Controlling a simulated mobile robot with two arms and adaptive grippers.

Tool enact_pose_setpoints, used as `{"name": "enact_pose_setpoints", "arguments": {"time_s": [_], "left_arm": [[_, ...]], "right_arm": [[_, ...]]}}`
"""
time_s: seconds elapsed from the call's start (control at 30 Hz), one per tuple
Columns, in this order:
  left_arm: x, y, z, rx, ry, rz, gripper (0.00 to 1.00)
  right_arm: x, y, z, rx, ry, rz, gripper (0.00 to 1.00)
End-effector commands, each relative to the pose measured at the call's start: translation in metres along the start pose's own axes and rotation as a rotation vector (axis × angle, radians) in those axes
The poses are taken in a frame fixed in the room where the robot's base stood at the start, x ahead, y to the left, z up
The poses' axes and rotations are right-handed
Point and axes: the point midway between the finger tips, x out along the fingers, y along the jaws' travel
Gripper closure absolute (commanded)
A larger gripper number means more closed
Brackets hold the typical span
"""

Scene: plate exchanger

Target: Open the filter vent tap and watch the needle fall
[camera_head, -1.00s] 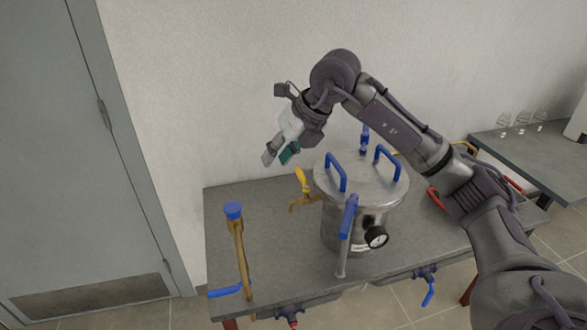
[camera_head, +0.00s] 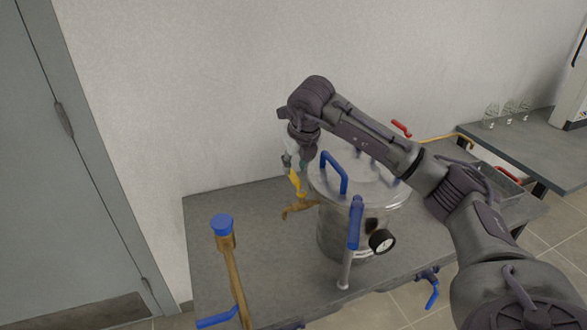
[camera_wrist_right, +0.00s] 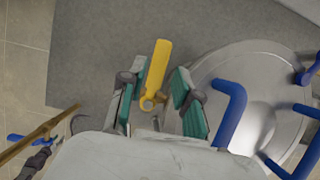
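The filter is a steel pot (camera_head: 338,232) with blue lid handles; it stands on the grey table. A tap with a yellow lever (camera_head: 295,183) and a brass spout (camera_head: 298,209) is on its left side. The pressure gauge (camera_head: 381,241) with a black rim is on its front; its needle is too small to read. My right gripper (camera_head: 292,166) is just above the yellow lever. In the right wrist view the lever (camera_wrist_right: 157,70) lies between the two open green-padded fingers (camera_wrist_right: 156,98), without clear contact.
A brass pipe with a blue cap (camera_head: 222,226) stands at the table's front left. A blue-handled clamp (camera_head: 355,224) rises at the pot's front. A second table with glassware (camera_head: 507,115) is at the right.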

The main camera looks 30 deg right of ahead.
Motion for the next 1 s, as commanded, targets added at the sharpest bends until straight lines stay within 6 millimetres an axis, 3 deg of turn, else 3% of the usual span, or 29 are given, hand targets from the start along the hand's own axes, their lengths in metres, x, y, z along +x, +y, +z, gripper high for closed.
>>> {"name": "enact_pose_setpoints", "arguments": {"time_s": [0.03,0.17,0.57,0.77,1.0], "left_arm": [[-0.002,-0.002,-0.011,0.0,0.017,-0.002,0.6],[-0.004,-0.003,-0.022,0.0,0.035,-0.003,0.6],[-0.004,0.0,-0.005,0.001,0.008,0.0,0.6],[-0.004,0.0,-0.004,0.0,0.006,0.0,0.6],[-0.004,-0.001,-0.005,0.0,0.007,-0.001,0.6]], "right_arm": [[0.008,0.0,0.0,0.0,0.003,0.0,0.68],[0.023,0.0,0.0,0.0,0.002,0.0,0.68],[0.031,0.0,0.0,-0.001,-0.001,0.001,0.68],[0.031,0.0,0.0,-0.001,-0.001,0.001,0.99],[0.03,0.0,0.0,0.0,-0.001,0.001,1.0]]}}
